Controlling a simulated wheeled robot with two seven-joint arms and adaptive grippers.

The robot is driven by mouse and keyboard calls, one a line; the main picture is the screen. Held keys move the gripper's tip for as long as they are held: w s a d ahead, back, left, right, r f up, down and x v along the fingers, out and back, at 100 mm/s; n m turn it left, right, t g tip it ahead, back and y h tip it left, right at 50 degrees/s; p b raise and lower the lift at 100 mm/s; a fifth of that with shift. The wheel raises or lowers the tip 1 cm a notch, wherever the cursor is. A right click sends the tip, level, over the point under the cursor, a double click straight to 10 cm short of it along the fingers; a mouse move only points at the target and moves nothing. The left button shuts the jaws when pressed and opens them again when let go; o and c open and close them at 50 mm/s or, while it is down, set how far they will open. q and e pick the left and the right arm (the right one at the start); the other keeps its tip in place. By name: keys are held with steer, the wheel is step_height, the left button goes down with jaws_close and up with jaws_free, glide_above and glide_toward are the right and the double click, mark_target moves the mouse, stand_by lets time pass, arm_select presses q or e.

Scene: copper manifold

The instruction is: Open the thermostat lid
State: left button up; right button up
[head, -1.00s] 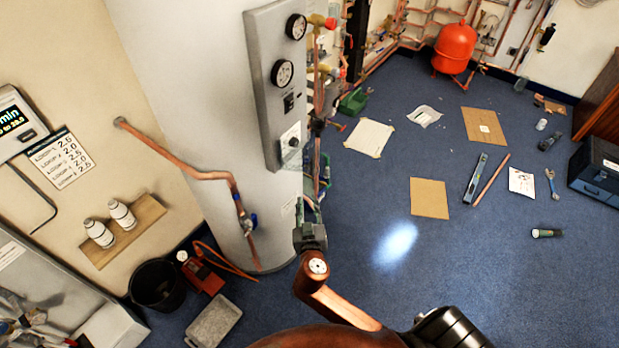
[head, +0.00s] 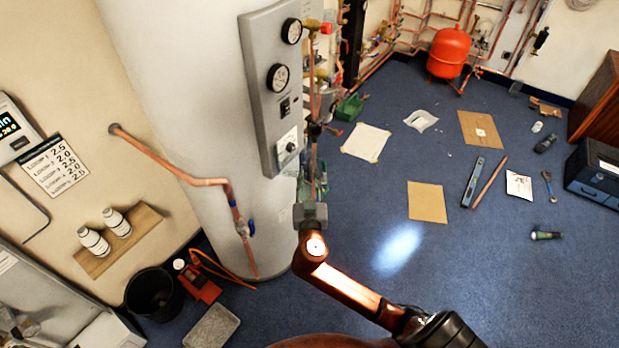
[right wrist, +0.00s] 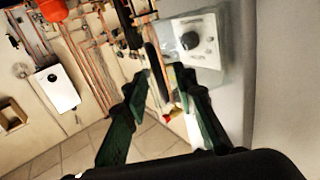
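The thermostat (head: 288,147) is a pale plate with a dark round knob, low on the grey panel of the white cylinder. In the right wrist view the thermostat (right wrist: 203,38) sits at the upper right, and a clear, greyish cover (right wrist: 214,75) appears to lie over it. Whether its lid is shut is hard to tell. My right gripper (head: 312,170) is just right of and below the thermostat, apart from it. Its green fingers (right wrist: 161,76) are spread with nothing between them. My left gripper is out of view.
Copper pipes and valves (head: 315,75) run close along the panel's right side. Another copper pipe (head: 190,176) with a blue-handled valve crosses the cylinder's front. Two gauges (head: 280,77) sit above the thermostat. Tools and cardboard (head: 428,201) lie on the blue floor at right.

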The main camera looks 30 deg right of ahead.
jaws_close()
stand_by(0.7)
